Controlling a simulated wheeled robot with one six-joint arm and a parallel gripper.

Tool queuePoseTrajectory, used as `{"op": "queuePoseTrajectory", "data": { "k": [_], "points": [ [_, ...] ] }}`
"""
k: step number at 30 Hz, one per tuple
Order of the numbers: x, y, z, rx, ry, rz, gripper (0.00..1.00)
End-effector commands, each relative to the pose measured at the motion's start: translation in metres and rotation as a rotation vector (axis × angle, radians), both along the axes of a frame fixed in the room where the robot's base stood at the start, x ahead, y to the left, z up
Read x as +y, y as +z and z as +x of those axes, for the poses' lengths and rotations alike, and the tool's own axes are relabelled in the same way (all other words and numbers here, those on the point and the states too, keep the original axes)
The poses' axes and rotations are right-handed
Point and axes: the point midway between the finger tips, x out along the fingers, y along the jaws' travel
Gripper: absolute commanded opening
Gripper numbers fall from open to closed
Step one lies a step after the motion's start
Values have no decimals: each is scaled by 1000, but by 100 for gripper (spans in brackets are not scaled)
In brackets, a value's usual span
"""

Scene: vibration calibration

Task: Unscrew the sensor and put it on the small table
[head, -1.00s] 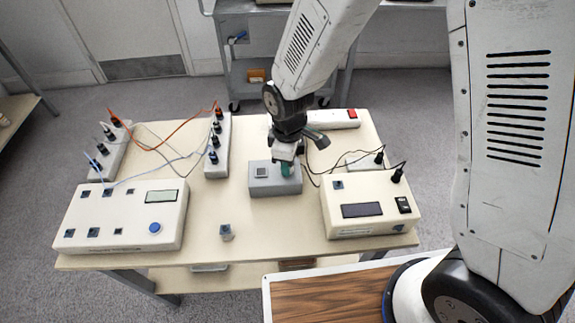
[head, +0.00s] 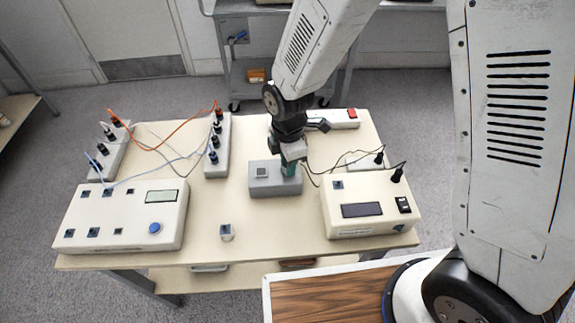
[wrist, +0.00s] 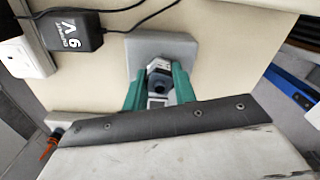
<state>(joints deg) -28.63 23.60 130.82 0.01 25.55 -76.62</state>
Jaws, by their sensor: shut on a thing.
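My gripper (head: 290,168) points down over the right part of the grey block (head: 264,187) on the table. In the wrist view its two teal fingers (wrist: 159,90) are shut on the sensor (wrist: 160,78), a small grey piece with a dark round top. It is upright at the grey block (wrist: 178,46); the fingers hide its base, so I cannot tell how far it is screwed in. In the head view the gripper hides the sensor. The cream table (head: 285,230) bears the block.
A small grey cube-like piece (head: 226,233) stands near the table's front edge. A cream instrument with a display (head: 370,208) is to the right, another with a blue button (head: 125,217) to the left. Cables lie around them. The table between the block and front edge is mostly clear.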

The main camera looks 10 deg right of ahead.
Motion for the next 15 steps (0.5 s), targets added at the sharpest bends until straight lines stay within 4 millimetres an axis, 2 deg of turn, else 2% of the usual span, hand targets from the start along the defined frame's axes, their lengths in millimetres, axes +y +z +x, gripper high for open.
{"op": "queuePoseTrajectory", "data": {
  "k": [3, 11, 15],
  "points": [
    [0, -1, -1, 2, 59, -1, 5],
    [0, -1, -1, 2, 74, -2, 5],
    [0, -1, -1, 3, 220, -1, 5]
  ]
}}
